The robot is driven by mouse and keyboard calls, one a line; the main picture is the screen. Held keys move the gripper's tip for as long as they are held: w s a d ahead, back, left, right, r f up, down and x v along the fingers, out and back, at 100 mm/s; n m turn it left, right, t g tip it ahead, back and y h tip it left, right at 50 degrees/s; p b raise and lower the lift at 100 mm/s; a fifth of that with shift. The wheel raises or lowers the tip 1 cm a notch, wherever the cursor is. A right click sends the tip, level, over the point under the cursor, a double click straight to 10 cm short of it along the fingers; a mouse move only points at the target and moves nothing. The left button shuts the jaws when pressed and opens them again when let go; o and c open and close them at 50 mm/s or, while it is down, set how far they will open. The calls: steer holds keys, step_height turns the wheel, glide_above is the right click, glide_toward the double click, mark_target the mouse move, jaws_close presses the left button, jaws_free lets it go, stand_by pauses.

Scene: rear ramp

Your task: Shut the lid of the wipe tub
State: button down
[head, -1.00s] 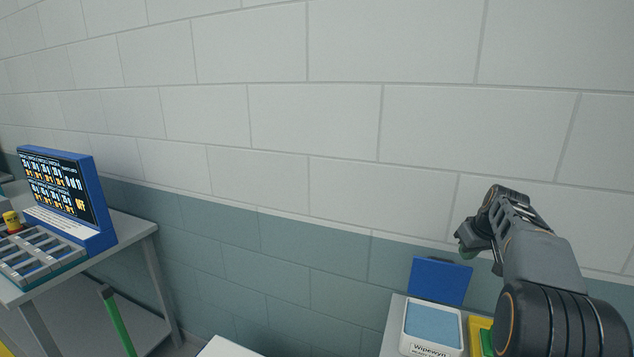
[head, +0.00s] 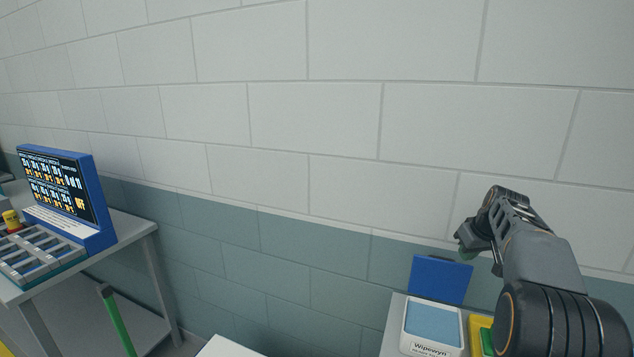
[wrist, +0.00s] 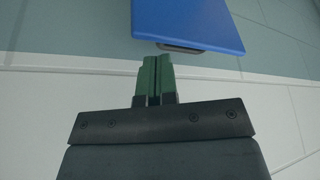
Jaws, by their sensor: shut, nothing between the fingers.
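The wipe tub (head: 433,343) is a white box with a "Wipewyn" label on its front and a light blue top surface. It stands on a grey surface at the lower right of the head view. Its blue lid (head: 440,280) stands open, upright at the tub's back edge. In the wrist view the lid (wrist: 187,22) fills the top, with a dark tab on its near edge. My gripper (head: 466,247) is above and to the right of the lid. Its green fingers (wrist: 155,60) are together and empty, apart from the lid's edge in the wrist view.
A yellow and green item (head: 482,335) sits right of the tub, partly hidden by my arm. A tiled wall (head: 330,200) runs behind. At the left, a grey table (head: 135,232) holds a blue display board (head: 70,200) and a divided tray (head: 38,258).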

mark_target(457, 274)
steer(key=shift+s+f+b, duration=0.1)
steer(key=shift+f+b, duration=0.55)
steer(key=shift+f, duration=0.15)
stand_by(0.4)
steer(key=shift+s+a+f+b, duration=0.1)
steer(key=shift+s+a+b, duration=0.05)
steer(key=shift+s+b, duration=0.2)
steer(key=shift+s+a+f+b, duration=0.1)
steer(key=shift+s+a+b, duration=0.05)
steer(key=shift+s+b, duration=0.15)
steer(key=shift+s+a+f+b, duration=0.1)
steer(key=shift+s+b, duration=0.15)
steer(key=shift+b, duration=0.1)
steer(key=shift+s+a+f+b, duration=0.1)
steer(key=shift+s+a+b, duration=0.05)
steer(key=shift+s+b, duration=0.2)
steer(key=shift+s+a+b, duration=0.1)
steer(key=shift+s+b, duration=0.15)
steer(key=shift+b, duration=0.05)
steer(key=shift+s+a+f+b, duration=0.15)
steer(key=shift+s+a+b, duration=0.05)
steer(key=shift+s+b, duration=0.3)
steer(key=shift+s+a+f+b, duration=0.1)
steer(key=shift+s+a+b, duration=0.1)
steer(key=shift+s+b, duration=0.25)
steer(key=shift+r, duration=0.2)
step_height(457, 274, up, 7)
steer(key=p, duration=0.6)
steer(key=shift+f, duration=0.15)
